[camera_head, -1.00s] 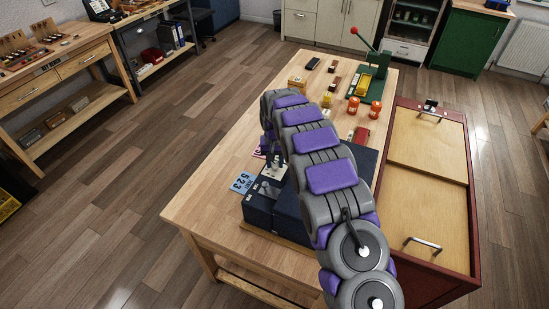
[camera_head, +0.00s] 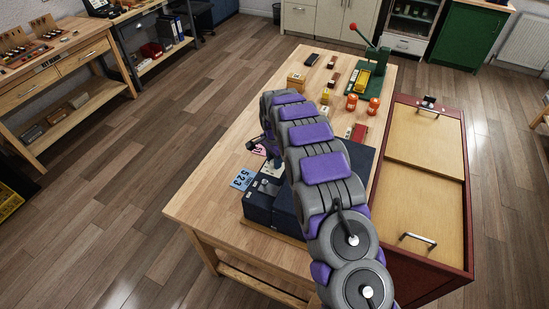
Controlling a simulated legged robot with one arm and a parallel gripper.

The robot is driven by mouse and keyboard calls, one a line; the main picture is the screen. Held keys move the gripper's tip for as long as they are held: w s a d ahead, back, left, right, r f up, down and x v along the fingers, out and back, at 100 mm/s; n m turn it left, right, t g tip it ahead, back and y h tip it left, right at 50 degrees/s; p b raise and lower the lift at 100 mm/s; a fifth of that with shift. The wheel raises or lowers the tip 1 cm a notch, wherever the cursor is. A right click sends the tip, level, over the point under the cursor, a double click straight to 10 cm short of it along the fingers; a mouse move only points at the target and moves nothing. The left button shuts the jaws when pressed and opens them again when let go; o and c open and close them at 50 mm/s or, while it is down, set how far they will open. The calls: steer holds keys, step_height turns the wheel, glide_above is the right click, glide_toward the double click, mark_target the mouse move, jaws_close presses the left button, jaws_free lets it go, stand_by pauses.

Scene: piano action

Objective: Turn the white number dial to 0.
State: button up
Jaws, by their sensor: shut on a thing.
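A dark blue box (camera_head: 258,207) sits on the near part of the wooden workbench. Pale parts, seemingly the white number dial (camera_head: 274,169), show small on its upper left. My gripper (camera_head: 271,159) points down at this spot from the end of my grey and purple arm. It is small and dark here, and it appears shut on the dial. The dial's digits and its setting are too small to read.
A pink card (camera_head: 259,150) lies behind the blue card. Orange jars (camera_head: 351,103), a green press with a red-knobbed lever (camera_head: 374,80) and small blocks stand at the bench's far end. A red cabinet with wooden panels (camera_head: 424,202) adjoins on the right. The bench's left side is clear.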

steer(key=shift+a+m, duration=0.1)
steer(key=shift+m, duration=1.5)
steer(key=shift+p, duration=0.3)
steer(key=o, duration=1)
steer(key=shift+a, duration=0.15)
steer(key=shift+o, duration=0.2)
steer(key=shift+r, duration=0.5)
step_height(320, 180, up, 16)
steer(key=shift+p, duration=0.35)
steer(key=shift+r, duration=0.1)
